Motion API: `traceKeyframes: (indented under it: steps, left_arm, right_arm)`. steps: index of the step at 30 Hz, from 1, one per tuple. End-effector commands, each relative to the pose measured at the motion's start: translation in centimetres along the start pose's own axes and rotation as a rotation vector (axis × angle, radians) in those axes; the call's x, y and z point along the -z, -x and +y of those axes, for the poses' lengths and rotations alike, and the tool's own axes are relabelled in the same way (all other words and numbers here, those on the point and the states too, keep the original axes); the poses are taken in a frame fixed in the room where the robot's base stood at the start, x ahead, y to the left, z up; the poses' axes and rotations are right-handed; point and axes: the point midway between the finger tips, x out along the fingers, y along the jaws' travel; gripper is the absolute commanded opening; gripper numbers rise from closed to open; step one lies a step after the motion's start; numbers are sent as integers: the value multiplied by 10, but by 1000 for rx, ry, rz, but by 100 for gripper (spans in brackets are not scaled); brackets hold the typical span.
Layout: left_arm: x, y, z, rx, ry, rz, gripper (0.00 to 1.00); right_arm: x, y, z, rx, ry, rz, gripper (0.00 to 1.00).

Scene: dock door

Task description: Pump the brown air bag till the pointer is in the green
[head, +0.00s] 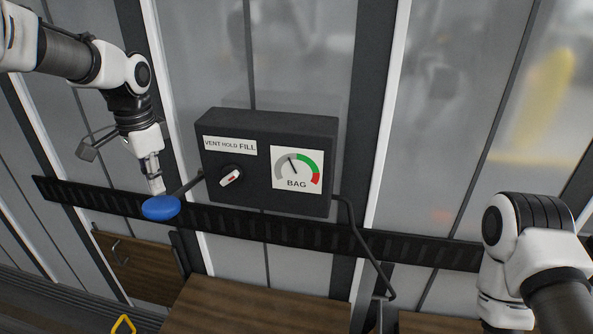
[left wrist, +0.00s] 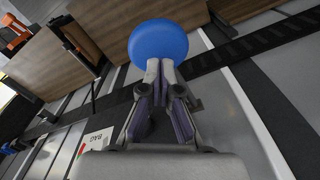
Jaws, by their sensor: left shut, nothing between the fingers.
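A dark control box (head: 265,125) is on the wall. Its round dial marked BAG (head: 297,170) has a dark pointer leaning up and left, in the grey part short of the green arc. The white-handled knob (head: 230,177) under the VENT HOLD FILL label is tilted up to the right. A blue round pad (head: 160,207) sits at the end of a dark lever left of the box. My left gripper (head: 157,188) is shut and empty, its tips at the pad's upper side; contact is hard to tell. The left wrist view shows the pad (left wrist: 158,42) beyond the fingertips (left wrist: 160,64). I cannot make out the brown air bag.
A black slotted rail (head: 275,227) runs along the wall below the box. A dark hose (head: 362,245) drops from the box's right side. Brown wooden panels (head: 255,305) stand low in front. My right arm is at the lower right, its gripper out of sight.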

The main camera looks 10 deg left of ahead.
Motion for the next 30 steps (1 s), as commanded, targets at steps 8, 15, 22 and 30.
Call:
traceKeyframes:
  steps: [8, 15, 22, 30]
  left_arm:
    - [0, -13, 0, 0, 0, 0, 0]
    - [0, -27, 0, 0, 0, -1, 0]
    - [0, -41, 0, 0, 0, -1, 0]
    - [0, -58, 0, -1, 0, -1, 0]
  right_arm:
    - [0, -6, 0, 0, 0, 0, 0]
    - [0, -11, 0, 0, 0, 0, 0]
    - [0, -16, 0, 0, 0, 0, 0]
    - [0, -22, 0, 0, 0, 0, 0]
